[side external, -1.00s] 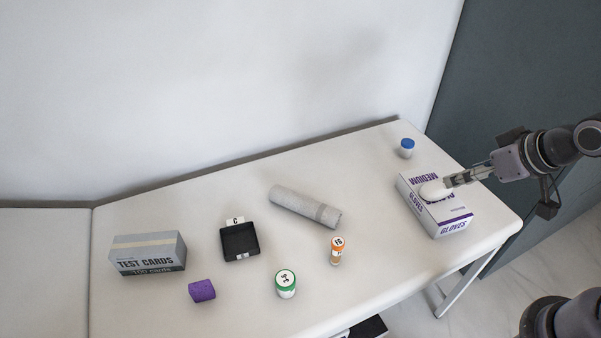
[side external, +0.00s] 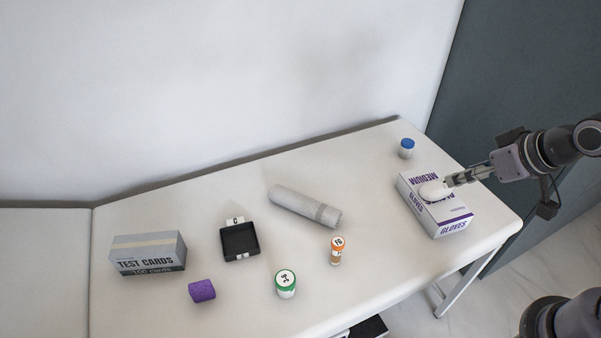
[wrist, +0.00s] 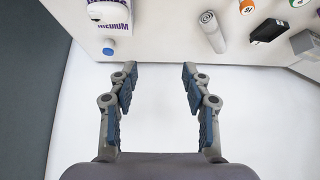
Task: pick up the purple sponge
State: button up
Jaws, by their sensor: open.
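The purple sponge (side external: 202,291) is a small block lying near the front edge of the table, at the left in the side view. It is not visible in the wrist view. My gripper (side external: 450,182) is at the far right of the side view, by the glove box, a long way from the sponge. In the wrist view my gripper (wrist: 157,85) has its two fingers wide apart with nothing between them.
The table (side external: 350,275) holds a glove box (side external: 450,222), a blue-capped jar (side external: 407,148), a grey roll (side external: 305,206), an orange-capped vial (side external: 337,251), a green-capped jar (side external: 286,285), a black tray (side external: 240,259) and a test cards box (side external: 148,254). A wall stands behind.

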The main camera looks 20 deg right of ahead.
jog(key=w+a+r+m+g+y, duration=0.1)
jog(key=w+a+r+m+y, duration=0.15)
jog(key=w+a+m, duration=0.45)
jog(key=m+g+y, duration=0.2)
jog(key=m+g, duration=0.4)
jog(key=m, duration=0.6)
send_over(203, 284)
jog(key=d, duration=0.3)
notch_tip(203, 284, down, 20)
jog(key=x, duration=0.5)
jog(key=shift+s+f, duration=0.25)
jog(key=shift+s, duration=0.1)
jog(key=shift+w+x, duration=0.15)
jog(key=shift+x, duration=1.15)
jog(key=shift+w+x, duration=0.15)
jog(key=shift+x, duration=1.2)
grip_shut()
